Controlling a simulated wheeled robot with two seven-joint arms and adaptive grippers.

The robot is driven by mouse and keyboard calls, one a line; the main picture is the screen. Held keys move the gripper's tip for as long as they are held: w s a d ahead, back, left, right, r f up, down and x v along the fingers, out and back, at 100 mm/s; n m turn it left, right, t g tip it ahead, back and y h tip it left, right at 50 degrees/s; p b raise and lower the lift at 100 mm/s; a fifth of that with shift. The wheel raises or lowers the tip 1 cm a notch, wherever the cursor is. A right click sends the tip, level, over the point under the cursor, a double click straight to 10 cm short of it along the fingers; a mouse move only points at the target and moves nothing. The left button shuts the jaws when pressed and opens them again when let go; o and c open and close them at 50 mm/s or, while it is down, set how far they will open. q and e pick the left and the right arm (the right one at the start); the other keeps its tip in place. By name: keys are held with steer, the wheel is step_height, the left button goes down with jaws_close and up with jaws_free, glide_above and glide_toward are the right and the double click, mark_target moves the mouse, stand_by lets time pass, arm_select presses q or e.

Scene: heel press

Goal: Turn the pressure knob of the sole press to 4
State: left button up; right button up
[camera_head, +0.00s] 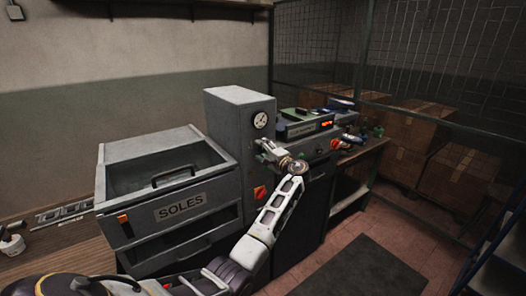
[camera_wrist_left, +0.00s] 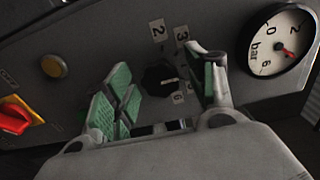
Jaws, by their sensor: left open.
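The sole press (camera_head: 228,128) is a grey machine with a round white gauge (camera_head: 260,120) on its front. In the left wrist view the gauge (camera_wrist_left: 281,40) reads "bar" and has a red needle. The black pressure knob (camera_wrist_left: 158,79) sits on the grey panel with number labels around it; 2 and 3 are readable. A pale mark on the knob points right in that view; its exact setting is unclear. My left gripper (camera_head: 267,148) is at the panel below the gauge. Its green-padded fingers (camera_wrist_left: 164,74) are open on either side of the knob, contact not visible. My right gripper is out of view.
A red-and-yellow switch (camera_wrist_left: 16,117) and a yellow button (camera_wrist_left: 54,66) are beside the knob. A grey SOLES cabinet (camera_head: 181,206) stands left of the press. A bench with devices (camera_head: 306,128) is to the right, with cardboard boxes (camera_head: 408,138) behind.

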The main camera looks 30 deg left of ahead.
arm_select(q)
steer(key=shift+s, duration=0.1)
steer(key=v, duration=1.2)
stand_by(0.4)
